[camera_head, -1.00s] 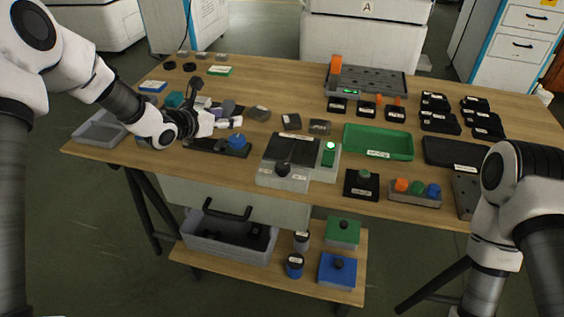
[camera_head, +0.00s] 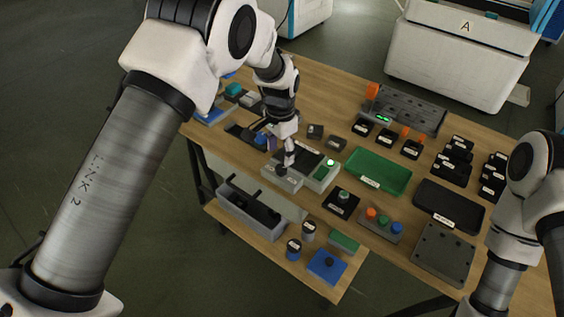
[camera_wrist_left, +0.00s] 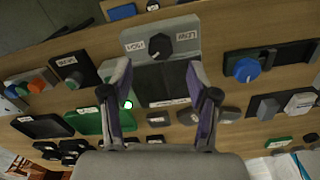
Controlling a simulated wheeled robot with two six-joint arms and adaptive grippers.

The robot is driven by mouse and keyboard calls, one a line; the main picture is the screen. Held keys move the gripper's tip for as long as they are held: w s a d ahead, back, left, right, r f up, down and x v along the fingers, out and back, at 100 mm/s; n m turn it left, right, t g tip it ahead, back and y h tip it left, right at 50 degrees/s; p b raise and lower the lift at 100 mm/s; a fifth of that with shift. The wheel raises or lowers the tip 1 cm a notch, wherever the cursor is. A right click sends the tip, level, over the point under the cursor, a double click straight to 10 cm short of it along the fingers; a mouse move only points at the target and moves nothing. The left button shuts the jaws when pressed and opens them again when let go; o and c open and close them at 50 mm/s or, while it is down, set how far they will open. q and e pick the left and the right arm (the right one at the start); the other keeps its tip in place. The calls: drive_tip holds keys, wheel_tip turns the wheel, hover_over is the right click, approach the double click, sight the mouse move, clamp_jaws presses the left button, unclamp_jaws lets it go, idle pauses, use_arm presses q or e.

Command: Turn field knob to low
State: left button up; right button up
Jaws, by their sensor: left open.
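A round black knob (camera_wrist_left: 158,44) sits on the front part of a grey panel box (camera_wrist_left: 150,27), with a small white label on each side. I cannot read its setting for sure. In the head view the same knob (camera_head: 281,171) is partly beside my left gripper (camera_head: 287,164), which points down over the box from behind. In the wrist view my left gripper (camera_wrist_left: 158,70) is open, its two purple-lined fingers spread on either side of the box's dark plate. The knob lies ahead, between the fingertip lines, and nothing is gripped. My right gripper is out of frame.
A blue knob (camera_wrist_left: 246,69) stands on a dark plate nearby. A green tray (camera_head: 378,171), a black tray (camera_head: 450,206) and a button strip (camera_head: 380,222) lie to the right. A lower shelf holds a grey bin (camera_head: 250,212).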

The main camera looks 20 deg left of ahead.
sight(281, 167)
use_arm(q)
wheel_tip(281, 167, down, 5)
drive_tip(key=shift+p, duration=0.3)
drive_tip(key=shift+d+f, duration=0.15)
drive_tip(key=shift+f, duration=0.15)
drive_tip(key=shift+a+f, duration=0.2)
clamp_jaws()
